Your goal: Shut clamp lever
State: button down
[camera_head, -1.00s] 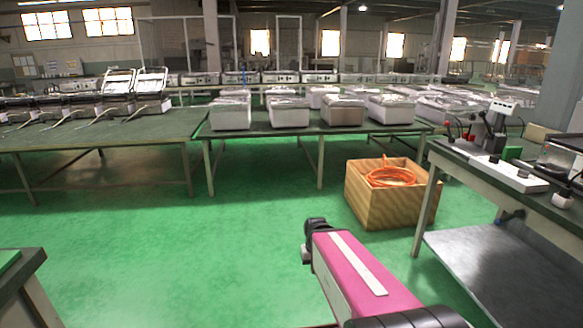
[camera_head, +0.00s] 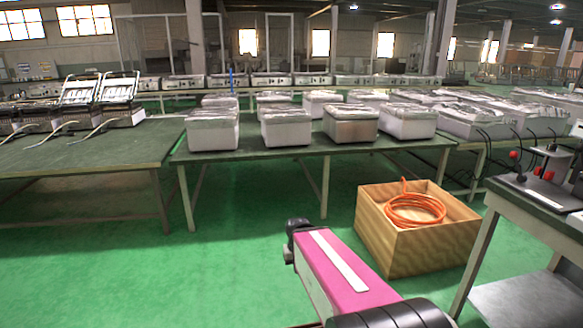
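At the right edge stands a workbench (camera_head: 500,202) carrying a dark-topped fixture with red knobs (camera_head: 548,173). A grey upright part rises from this fixture, which the picture edge cuts off. I cannot make out for sure which part is the clamp lever or whether it is open or shut. My pink arm link with a white stripe reaches up from the bottom middle, over the green floor and away from the bench. My gripper is not visible in this view.
A wooden crate (camera_head: 404,240) with a coiled orange hose (camera_head: 415,209) stands on the floor left of the workbench. A long green table (camera_head: 300,160) with several pale boxes is ahead. Another green table (camera_head: 95,155) is at the left.

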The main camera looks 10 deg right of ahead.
aim_at(516, 163)
jog(key=i+z, duration=0.15)
jog(key=i, duration=0.3)
jog(key=i+j+z, duration=0.2)
jog(key=i, duration=0.25)
jog(key=i+z, duration=0.15)
jog(key=i, duration=0.3)
jog(key=i+z, duration=0.25)
jog(key=z, duration=0.15)
jog(key=i+z, duration=0.4)
jog(key=i+j+z, duration=0.15)
jog(key=z, duration=0.25)
jog(key=i+j+z, duration=0.2)
jog(key=z, duration=0.2)
